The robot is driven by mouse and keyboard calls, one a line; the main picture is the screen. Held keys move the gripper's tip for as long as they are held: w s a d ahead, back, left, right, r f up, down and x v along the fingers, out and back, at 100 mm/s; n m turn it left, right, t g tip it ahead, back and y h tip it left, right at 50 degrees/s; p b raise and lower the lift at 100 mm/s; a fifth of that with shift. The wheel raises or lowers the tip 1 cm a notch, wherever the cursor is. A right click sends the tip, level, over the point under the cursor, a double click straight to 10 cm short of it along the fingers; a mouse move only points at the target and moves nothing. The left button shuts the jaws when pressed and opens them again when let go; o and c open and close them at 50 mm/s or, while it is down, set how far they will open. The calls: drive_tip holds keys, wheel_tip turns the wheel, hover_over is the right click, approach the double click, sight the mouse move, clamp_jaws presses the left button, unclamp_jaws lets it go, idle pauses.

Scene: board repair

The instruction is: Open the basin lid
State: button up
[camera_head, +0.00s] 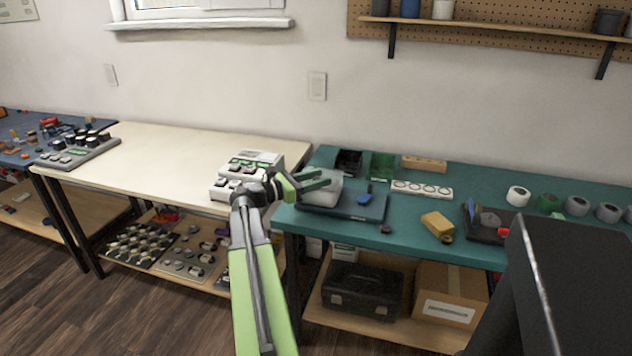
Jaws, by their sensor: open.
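A pale, box-like basin (326,196) sits at the left end of a dark blue mat or tray on the green bench. Its top is partly covered by my gripper, so I cannot make out the lid's edge or whether the lid is shut. My gripper (322,180) has green fingers and reaches in from the left, over the basin's top. Its fingers are apart with nothing seen between them. I cannot tell whether a finger touches the basin.
A blue-handled tool (366,194) lies right of the basin. Black (348,161) and green (382,165) bins stand behind. A white strip with rings (422,189) and a yellow block (437,224) lie farther right. A white device (246,174) stands on the cream table.

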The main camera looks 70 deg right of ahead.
drive_tip(key=shift+c, duration=0.3)
clamp_jaws()
idle(1.0)
